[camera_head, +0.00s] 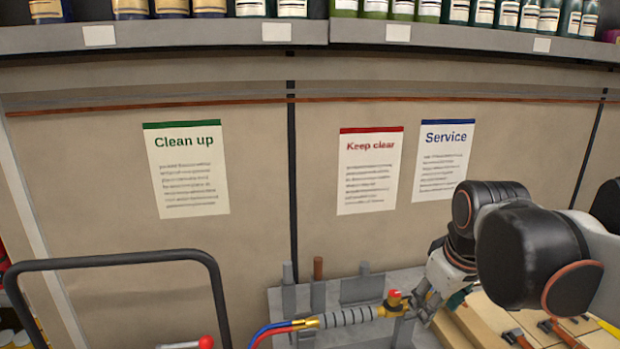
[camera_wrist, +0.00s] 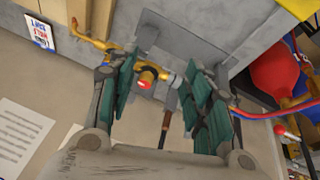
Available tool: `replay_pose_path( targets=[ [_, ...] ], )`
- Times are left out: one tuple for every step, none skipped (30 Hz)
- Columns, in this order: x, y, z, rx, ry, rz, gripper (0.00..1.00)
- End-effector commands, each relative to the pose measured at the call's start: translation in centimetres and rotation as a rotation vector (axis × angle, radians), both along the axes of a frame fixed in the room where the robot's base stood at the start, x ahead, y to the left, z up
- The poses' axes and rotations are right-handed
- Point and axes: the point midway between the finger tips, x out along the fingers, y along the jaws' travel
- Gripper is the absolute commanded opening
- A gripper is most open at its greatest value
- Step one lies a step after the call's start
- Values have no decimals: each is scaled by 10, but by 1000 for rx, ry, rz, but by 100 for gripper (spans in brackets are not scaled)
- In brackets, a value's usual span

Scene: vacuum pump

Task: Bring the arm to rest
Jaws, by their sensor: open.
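My gripper (camera_head: 422,303) is at the lower right of the head view, close beside a brass valve fitting with a red cap (camera_head: 395,298). In the wrist view my gripper (camera_wrist: 163,90) is open, with one green-padded finger at the left and one at the right. The red-capped brass fitting (camera_wrist: 146,77) shows in the gap between the fingers, and neither finger appears shut on it. How far it lies beyond the fingertips I cannot tell. My arm comes in from the right of the head view, bent and raised over the bench.
A grey ribbed hose (camera_head: 347,317) joins the fitting; red and blue hoses (camera_head: 280,328) run left. A grey metal stand (camera_head: 290,300) is behind. Wooden blocks with tools (camera_head: 490,320) lie under my arm. A black handle rail (camera_head: 110,262) stands left. A bottle shelf (camera_head: 180,38) spans the top.

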Motion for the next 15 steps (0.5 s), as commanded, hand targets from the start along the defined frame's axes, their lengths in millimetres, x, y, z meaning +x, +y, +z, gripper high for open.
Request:
replay_pose_path(
  targets=[
    [-13, 4, -11, 13, -23, -30, 46],
    [-19, 5, -15, 22, -38, -50, 46],
    [-28, 7, -20, 34, -58, -78, 46],
    [-34, 9, -24, 44, -71, -97, 46],
    [-40, 10, -29, 54, -86, -118, 46],
    [-47, 12, -35, 69, -105, -144, 46],
    [-53, 14, -40, 80, -120, -164, 46],
    [-59, 15, -45, 91, -134, -183, 46],
    [-66, 17, -52, 107, -153, -208, 46],
    [-71, 18, -57, 118, -166, -225, 46],
    [-76, 19, -61, 130, -179, -242, 46],
    [-81, 21, -68, 144, -194, -264, 46],
    [-85, 22, -72, 155, -205, -279, 46],
    [-89, 22, -76, 165, -215, -292, 46],
    [-93, 23, -80, 177, -226, -308, 46]
  ],
)
